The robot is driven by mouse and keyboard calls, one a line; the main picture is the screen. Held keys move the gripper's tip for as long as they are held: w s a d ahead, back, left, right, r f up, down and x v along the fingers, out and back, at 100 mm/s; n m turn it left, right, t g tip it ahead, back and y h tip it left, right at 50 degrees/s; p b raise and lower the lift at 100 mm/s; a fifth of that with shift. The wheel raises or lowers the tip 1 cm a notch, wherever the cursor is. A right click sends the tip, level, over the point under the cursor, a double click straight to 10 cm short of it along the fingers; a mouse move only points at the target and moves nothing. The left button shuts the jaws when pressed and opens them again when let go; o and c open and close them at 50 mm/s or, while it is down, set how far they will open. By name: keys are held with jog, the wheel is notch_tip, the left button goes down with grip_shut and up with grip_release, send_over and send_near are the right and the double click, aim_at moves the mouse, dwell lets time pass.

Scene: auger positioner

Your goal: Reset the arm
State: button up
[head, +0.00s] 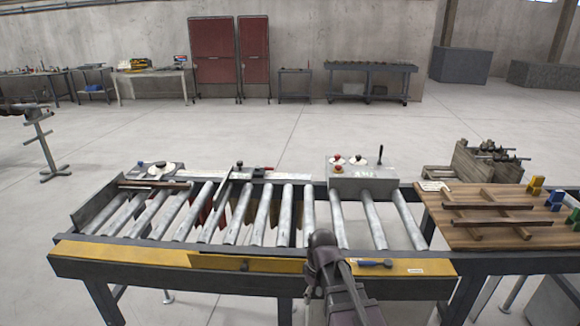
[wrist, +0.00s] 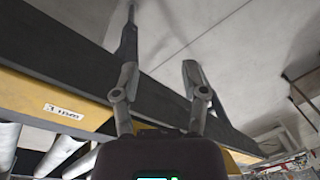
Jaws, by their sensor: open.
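My arm rises from the bottom of the head view at the front edge of the roller table (head: 255,262), in front of its yellow front rail. The fingers are not clearly seen in the head view. In the wrist view my gripper (wrist: 160,72) has its two fingers spread apart, with nothing between them. The yellow rail (wrist: 82,113), with a white label (wrist: 63,111), and a dark beam run behind the fingers there. I cannot tell whether a finger touches them.
A blue-handled tool (head: 375,263) lies on the rail just right of my arm. A grey box with knobs (head: 362,180) stands at the table's back. A wooden board with bars (head: 455,232) is at right. Open floor (head: 270,135) lies beyond the table.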

jog(key=s+d+m+h, duration=0.1)
jog(key=s+d+m, duration=0.3)
jog(key=d+m, duration=0.4)
jog(key=shift+s+d+m+t, duration=0.3)
jog(key=shift+s+d+t, duration=0.05)
jog(key=shift+s+t, duration=0.05)
dwell(2.1)
dwell(2.3)
